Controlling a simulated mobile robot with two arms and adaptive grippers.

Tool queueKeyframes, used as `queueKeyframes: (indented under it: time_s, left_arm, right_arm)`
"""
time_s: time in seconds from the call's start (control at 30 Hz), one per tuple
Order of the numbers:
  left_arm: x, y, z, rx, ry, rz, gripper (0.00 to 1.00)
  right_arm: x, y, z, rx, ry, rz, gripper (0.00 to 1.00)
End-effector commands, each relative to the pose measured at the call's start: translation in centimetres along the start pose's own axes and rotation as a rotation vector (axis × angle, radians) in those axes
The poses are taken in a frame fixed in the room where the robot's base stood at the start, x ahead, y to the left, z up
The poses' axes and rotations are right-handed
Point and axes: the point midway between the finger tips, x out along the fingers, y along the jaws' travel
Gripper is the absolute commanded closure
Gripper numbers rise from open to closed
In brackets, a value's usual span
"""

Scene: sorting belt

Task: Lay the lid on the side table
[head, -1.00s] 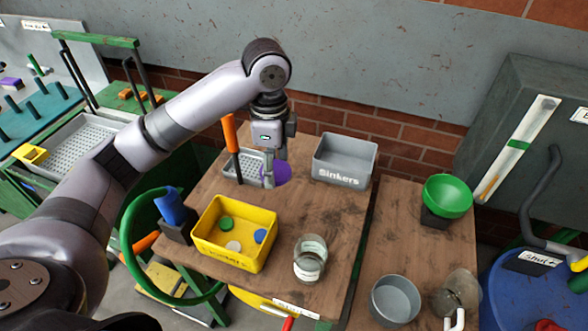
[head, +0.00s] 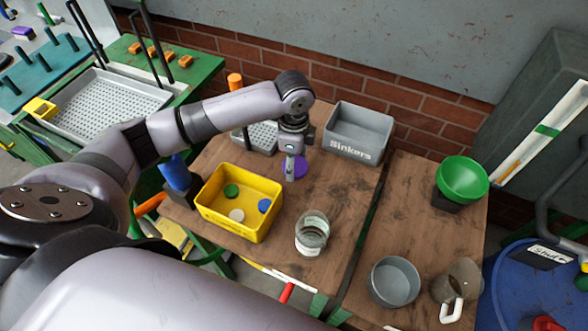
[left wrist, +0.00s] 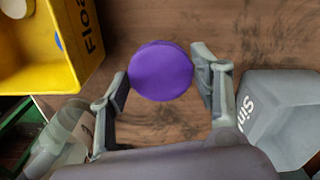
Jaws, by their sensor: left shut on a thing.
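The lid is a purple round disc (left wrist: 161,70), seen flat-on between the two fingers of my left gripper (left wrist: 163,80) in the left wrist view. In the head view my left gripper (head: 291,178) points down over the left wooden table, with the purple lid (head: 300,167) partly hidden behind its fingers. The gripper is shut on the lid; its height above the wood is hard to tell. A second wooden table (head: 408,228) stands to the right across a narrow gap. My right gripper is not in view.
A yellow bin (head: 207,205) holding discs, a glass jar (head: 312,234) and a grey "Sinkers" bin (head: 350,148) surround the gripper. The right table carries a green bowl (head: 462,178), a grey pot (head: 394,282) and a jug (head: 458,280); its middle is bare.

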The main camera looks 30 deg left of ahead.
Motion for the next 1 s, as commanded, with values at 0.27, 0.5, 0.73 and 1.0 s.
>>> queueKeyframes:
  time_s: [0.27,0.5,0.73,1.0]
  left_arm:
    - [3.2,0.1,0.0,-0.001,-0.001,0.002,0.49]
    - [4.9,0.0,0.0,0.001,0.000,-0.001,0.49]
    - [5.0,0.0,0.0,0.000,0.000,-0.001,0.49]
    - [5.1,0.0,0.0,0.000,0.000,-0.001,0.29]
  right_arm:
    - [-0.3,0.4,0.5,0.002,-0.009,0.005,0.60]
    - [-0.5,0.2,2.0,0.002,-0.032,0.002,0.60]
    - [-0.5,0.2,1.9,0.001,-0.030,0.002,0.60]
    - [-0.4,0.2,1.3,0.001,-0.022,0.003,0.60]
